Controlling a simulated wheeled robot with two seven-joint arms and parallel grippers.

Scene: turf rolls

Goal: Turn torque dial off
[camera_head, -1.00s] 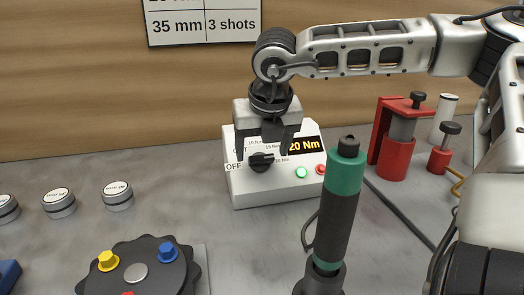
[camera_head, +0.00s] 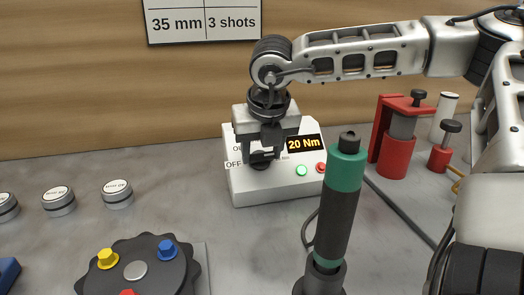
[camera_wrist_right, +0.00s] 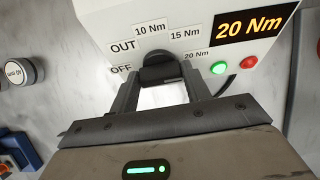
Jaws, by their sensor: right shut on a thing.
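The torque dial (camera_head: 260,166) is a black knob on the front of a white control box (camera_head: 245,190). It also shows in the right wrist view (camera_wrist_right: 163,68), ringed by labels OUT, OFF, 10 Nm, 15 Nm and 20 Nm. The display (camera_head: 304,143) reads 20 Nm in orange. My right gripper (camera_head: 262,156) comes down from above and is shut on the dial, one finger on each side. The fingers hide part of the dial, so its exact pointer direction is hard to tell. My left gripper is not in view.
A green-and-black upright tool (camera_head: 338,205) stands right in front of the box. Red fixtures (camera_head: 394,155) are to the right. A black rotary plate (camera_head: 140,285) with coloured knobs and several round silver caps (camera_head: 117,194) lie left. A green light (camera_head: 301,170) and red button (camera_head: 321,168) sit beside the dial.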

